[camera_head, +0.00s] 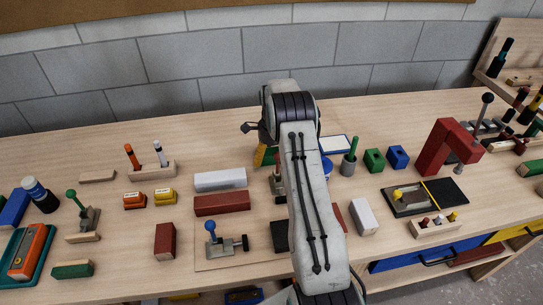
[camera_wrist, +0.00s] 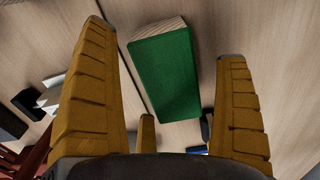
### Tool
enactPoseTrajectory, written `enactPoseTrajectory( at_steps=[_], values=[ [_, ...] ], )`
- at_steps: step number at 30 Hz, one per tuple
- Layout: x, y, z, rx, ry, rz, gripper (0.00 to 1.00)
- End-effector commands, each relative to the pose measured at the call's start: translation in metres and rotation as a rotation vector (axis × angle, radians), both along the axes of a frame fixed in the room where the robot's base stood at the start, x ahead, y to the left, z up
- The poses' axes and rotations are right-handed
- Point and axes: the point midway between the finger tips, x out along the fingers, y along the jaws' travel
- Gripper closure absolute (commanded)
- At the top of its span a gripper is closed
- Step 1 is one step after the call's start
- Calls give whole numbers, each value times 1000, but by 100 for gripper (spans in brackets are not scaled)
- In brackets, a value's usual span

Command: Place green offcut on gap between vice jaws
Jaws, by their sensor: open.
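The green offcut (camera_wrist: 168,75) is a green block with a bare wood end. In the wrist view it lies on the wood top between the spread yellow fingers of my gripper (camera_wrist: 163,42), with space on both sides. In the head view only a little of the offcut (camera_head: 271,158) shows, beside a yellow finger; my arm hides the rest. I cannot tell for sure which parts are the vice jaws; a white bar (camera_head: 220,180) and a dark red bar (camera_head: 221,204) lie parallel with a narrow gap between them.
A blue-knobbed clamp (camera_head: 217,242) stands in front of the bars.

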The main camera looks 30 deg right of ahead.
Motion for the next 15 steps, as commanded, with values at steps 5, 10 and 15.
enactPoseTrajectory(
  at_steps=[5,10,15],
  values=[
    [0,0,0,0,0,0,15],
    [0,0,0,0,0,0,30],
    [0,0,0,0,0,0,45]
  ],
)
